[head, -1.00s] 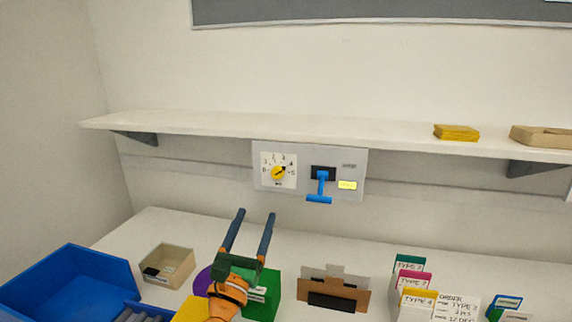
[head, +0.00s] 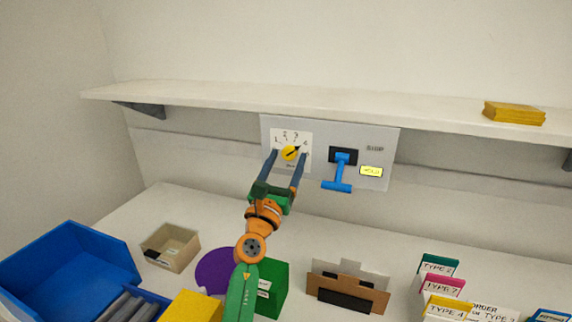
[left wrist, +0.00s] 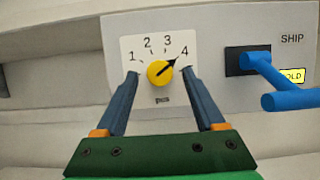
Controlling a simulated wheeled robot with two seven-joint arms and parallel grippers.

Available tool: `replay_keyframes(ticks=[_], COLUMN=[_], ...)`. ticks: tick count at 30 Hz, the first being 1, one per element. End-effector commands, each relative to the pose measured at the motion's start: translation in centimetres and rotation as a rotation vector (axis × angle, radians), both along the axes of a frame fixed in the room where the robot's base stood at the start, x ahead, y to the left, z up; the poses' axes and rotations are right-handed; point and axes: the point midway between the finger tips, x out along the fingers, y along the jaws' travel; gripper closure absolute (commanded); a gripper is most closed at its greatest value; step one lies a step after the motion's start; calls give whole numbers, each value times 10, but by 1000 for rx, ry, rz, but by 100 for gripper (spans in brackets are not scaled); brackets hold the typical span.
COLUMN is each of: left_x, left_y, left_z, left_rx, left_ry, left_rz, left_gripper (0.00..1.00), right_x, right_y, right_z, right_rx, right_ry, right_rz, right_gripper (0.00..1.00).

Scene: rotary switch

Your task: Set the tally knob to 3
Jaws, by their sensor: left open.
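The tally knob (head: 290,153) is a round yellow dial with a black pointer, on a white plate (head: 303,137) on the grey wall panel. In the left wrist view the knob (left wrist: 160,73) has its arrow tilted up and right, aimed close to the 4 mark; 1, 2 and 3 show to the left of 4. My left gripper (head: 289,152) is open, with one finger on each side of the knob in the picture. In the left wrist view its fingertips (left wrist: 160,74) frame the dial; I cannot tell contact. My right gripper is not in view.
A blue lever (head: 340,172) and a yellow lit label (head: 371,171) are on the panel right of the knob. A shelf (head: 230,97) runs above. Blue bin (head: 70,265), green box (head: 270,285) and cards (head: 440,285) stand on the table below.

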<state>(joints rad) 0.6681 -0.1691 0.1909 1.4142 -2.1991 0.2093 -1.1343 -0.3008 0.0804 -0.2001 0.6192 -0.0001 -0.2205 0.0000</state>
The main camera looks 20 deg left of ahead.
Motion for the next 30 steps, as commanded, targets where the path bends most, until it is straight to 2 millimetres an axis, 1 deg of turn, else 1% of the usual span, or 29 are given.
replay_keyframes(ticks=[3, 5, 6, 8, 9, 11, 20, 25, 30], left_x=[0, 0, 0, 0, 0, 0, 0, 0, 0], left_y=[0, 0, 0, 0, 0, 0, 0, -2, -3], left_z=[0, 0, 0, 0, 0, 0, 1, 3, 3], left_rx=[0, 0, 0, 0, 0, 0, -31, -117, -245], left_ry=[0, 0, 0, 0, 0, 0, 2, 8, 12], left_rz=[0, 0, 0, 0, 0, 0, 0, -1, 0], left_gripper=[29, 45, 56, 72, 83, 99, 100, 100, 100], right_x=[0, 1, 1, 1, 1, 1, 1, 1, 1], right_y=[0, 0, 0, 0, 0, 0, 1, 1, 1], right_z=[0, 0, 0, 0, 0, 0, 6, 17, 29], right_rx=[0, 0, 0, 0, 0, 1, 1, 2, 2], right_ry=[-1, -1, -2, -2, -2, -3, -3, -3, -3], right_rz=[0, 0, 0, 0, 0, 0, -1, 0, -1], right_gripper=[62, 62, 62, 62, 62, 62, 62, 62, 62])
